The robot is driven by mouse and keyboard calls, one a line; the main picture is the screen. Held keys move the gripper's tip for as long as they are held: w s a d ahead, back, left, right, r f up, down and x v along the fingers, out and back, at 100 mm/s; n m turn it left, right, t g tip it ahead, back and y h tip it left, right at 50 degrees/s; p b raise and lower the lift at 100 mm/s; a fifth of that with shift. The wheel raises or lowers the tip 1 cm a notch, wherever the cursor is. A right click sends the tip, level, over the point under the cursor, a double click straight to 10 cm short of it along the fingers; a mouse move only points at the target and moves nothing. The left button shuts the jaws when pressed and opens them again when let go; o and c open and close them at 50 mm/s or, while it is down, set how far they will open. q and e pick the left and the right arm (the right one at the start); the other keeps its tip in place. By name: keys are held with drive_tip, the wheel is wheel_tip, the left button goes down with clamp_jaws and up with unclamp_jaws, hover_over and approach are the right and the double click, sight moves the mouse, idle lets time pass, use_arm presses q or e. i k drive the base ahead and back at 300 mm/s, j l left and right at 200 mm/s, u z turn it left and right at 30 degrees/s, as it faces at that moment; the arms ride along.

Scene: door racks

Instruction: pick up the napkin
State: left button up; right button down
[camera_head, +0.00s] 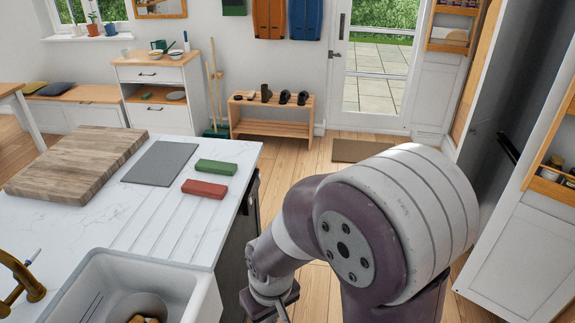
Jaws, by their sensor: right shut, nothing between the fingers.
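I cannot make out a thing that is surely the napkin. A flat grey rectangle (160,163) lies on the white counter, and I cannot tell whether it is cloth or a mat. My right arm fills the lower middle of the view. My right gripper (284,312) is at the bottom edge, partly cut off, shut and empty, over the floor to the right of the counter. My left gripper is not in view.
The counter (140,215) holds a wooden board (78,162), a green block (215,167) and a red block (204,190). A white sink (205,300) is at the front. Floor is open towards the shoe bench (270,128) and glass door (378,60).

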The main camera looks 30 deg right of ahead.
sight(204, 165)
drive_tip(key=z, duration=0.65)
drive_tip(key=i+l+u, duration=0.15)
drive_tip(key=i+l, duration=0.65)
drive_tip(key=i, duration=0.3)
drive_tip(key=i+l+u, duration=0.15)
drive_tip(key=i+l, duration=0.8)
drive_tip(key=i, duration=0.1)
